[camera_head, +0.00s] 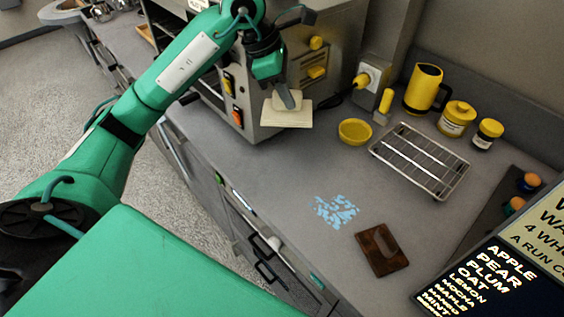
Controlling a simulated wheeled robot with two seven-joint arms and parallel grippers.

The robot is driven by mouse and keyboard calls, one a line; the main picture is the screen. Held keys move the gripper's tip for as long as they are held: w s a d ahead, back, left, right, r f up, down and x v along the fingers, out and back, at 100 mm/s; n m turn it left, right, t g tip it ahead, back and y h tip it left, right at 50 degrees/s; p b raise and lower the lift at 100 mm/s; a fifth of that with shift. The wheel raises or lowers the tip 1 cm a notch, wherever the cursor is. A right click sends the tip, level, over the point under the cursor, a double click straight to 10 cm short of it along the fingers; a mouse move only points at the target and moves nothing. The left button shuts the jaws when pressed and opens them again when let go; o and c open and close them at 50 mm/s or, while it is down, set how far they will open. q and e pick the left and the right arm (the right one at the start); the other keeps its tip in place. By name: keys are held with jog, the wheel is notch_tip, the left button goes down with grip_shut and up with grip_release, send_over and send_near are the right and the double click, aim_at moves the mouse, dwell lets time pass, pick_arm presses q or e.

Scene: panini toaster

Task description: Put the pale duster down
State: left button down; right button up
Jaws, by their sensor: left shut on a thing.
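The pale duster (287,119) is a cream flat board with a smaller raised handle on top. My left gripper (288,97) comes down from above and is shut on its handle. The duster is in front of the toaster's right front corner, and its flat side faces down. I cannot tell whether its underside touches the grey counter (300,165) or hangs a little above it. My right gripper is not in view.
The toaster (310,60) stands close behind the duster. A yellow bowl (355,131), wire rack (420,160), yellow mug (424,88) and jars (456,119) stand right. Blue bits (336,211) and a brown duster (381,249) lie nearer. A dark sign (500,270) blocks the lower right.

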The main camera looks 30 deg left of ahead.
aim_at(284, 109)
pick_arm(q)
notch_tip(284, 109, down, 5)
jog(key=shift+s+a+f+p, duration=0.1)
jog(key=shift+a+f+p, duration=0.05)
jog(key=shift+p, duration=0.25)
notch_tip(284, 109, down, 13)
jog(key=shift+f+p, duration=0.2)
jog(key=shift+p, duration=1.05)
jog(key=shift+f, duration=0.35)
jog(key=c, duration=1.7)
grip_release()
jog(key=shift+b, duration=0.3)
jog(key=shift+c, duration=0.2)
jog(key=o, duration=0.4)
jog(key=shift+o, duration=0.2)
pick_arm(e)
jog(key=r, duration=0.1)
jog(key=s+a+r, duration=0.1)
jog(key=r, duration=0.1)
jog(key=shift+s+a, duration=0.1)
